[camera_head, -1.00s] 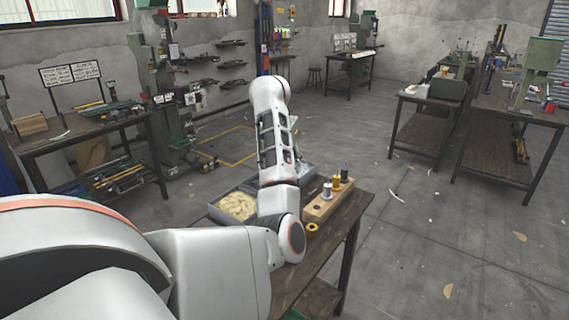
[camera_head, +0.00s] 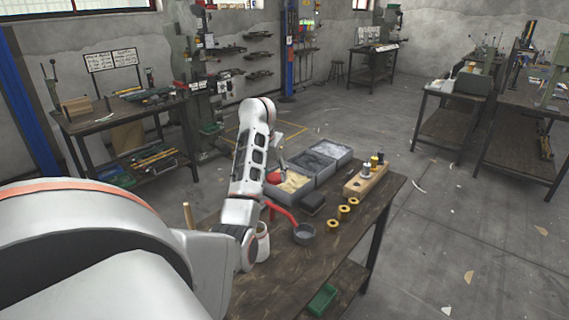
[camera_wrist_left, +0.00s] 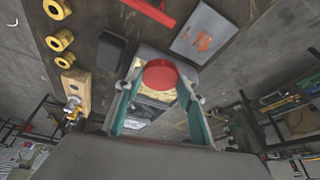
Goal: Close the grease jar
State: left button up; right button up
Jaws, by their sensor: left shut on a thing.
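A round red lid (camera_wrist_left: 160,75) sits between the fingers of my left gripper (camera_wrist_left: 162,82), which is shut on it. In the head view the red lid (camera_head: 274,178) shows just right of my forearm, above the near bin; most of my left gripper is hidden behind the arm. My right gripper is not in view.
On the table (camera_head: 335,262) are grey bins (camera_head: 322,171), a dark block (camera_head: 312,203), a red bent tool (camera_head: 281,214), yellow rolls (camera_head: 344,212) and a wooden block with spools (camera_head: 366,182). A green box (camera_head: 321,299) is on the shelf below. The table's front right is clear.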

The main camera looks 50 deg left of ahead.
pick_arm(q)
jog(key=w+d+n+y, duration=0.1)
jog(key=w+d+n, duration=0.25)
jog(key=d, duration=1.65)
jog(key=s+d+r+m+h, duration=0.1)
jog(key=s+d+m, duration=0.3)
jog(key=d, duration=0.5)
jog(key=s+d+r+m+h, duration=0.1)
jog(key=s+d+r+m, duration=0.2)
jog(key=s+d, duration=0.6)
jog(key=shift+d+m+h, duration=0.4)
jog(key=shift+d+m, duration=0.05)
